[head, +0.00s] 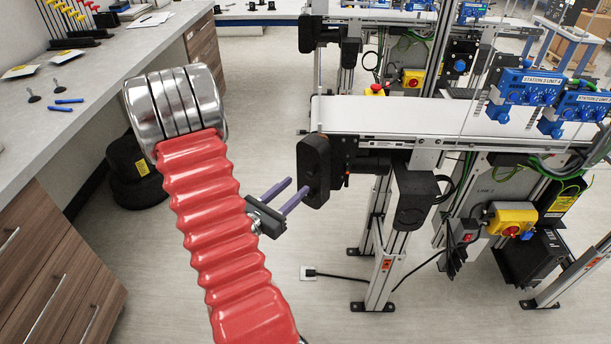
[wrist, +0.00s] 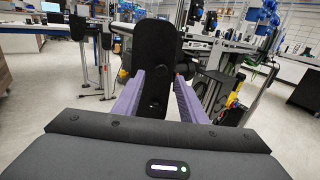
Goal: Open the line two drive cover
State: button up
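A black rounded drive cover (head: 314,172) sits upright on the near left end of the closest belt conveyor and looks shut. In the wrist view the black cover (wrist: 156,50) stands straight ahead, upright, with its lower part showing between my fingers. My gripper (head: 298,185) has two purple fingers held apart, with nothing gripped. Its fingertips point at the cover's left side; one overlaps the cover's edge in the head view. I cannot tell whether they touch. The wrist view shows both fingers of the gripper (wrist: 159,76) apart.
The conveyor's white belt (head: 420,115) runs right, with blue station units (head: 530,88) beside it. A yellow switch box (head: 511,219) is on the frame. A second conveyor stands behind. A grey bench (head: 95,60) lines the left. The floor below my gripper is mostly clear.

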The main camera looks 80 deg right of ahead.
aim_at(307, 175)
jog(key=shift+x, duration=2.8)
jog(key=shift+c, duration=0.7)
grip_shut()
